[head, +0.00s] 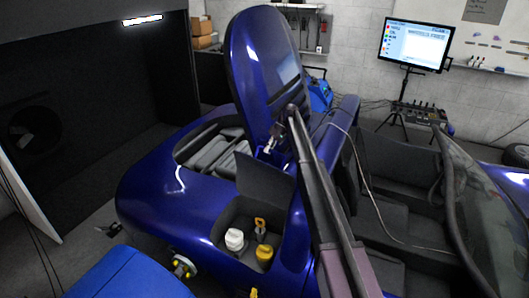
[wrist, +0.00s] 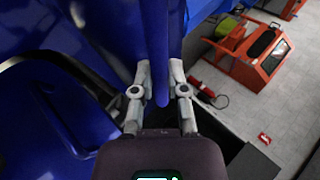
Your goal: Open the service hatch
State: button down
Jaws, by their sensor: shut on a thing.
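The service hatch (head: 265,182) stands up as a dark grey panel at the back edge of a recess in the blue car's body. The recess holds a white cap (head: 234,239), a yellow cap (head: 264,254) and a yellow-handled part (head: 260,224). My gripper (head: 270,146) is at the hatch's upper edge. In the wrist view, my gripper (wrist: 162,80) has its two fingers on either side of a thin blue panel (wrist: 162,55), seen edge-on, and is shut on it. The hatch's outer face is mostly hidden in the head view.
A large blue cover (head: 262,60) stands raised behind the hatch, close to my arm. The open bay (head: 215,150) lies left of it. A thin cable (head: 360,170) runs beside my arm over the seats. A monitor (head: 415,45) stands at the back right.

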jog(key=shift+d+f, duration=0.1)
jog(key=shift+d, duration=0.1)
jog(key=c, duration=1)
grip_release()
jog(key=o, duration=0.4)
jog(key=shift+w+f, duration=0.15)
jog(key=shift+c, duration=0.2)
jog(key=shift+a, duration=0.15)
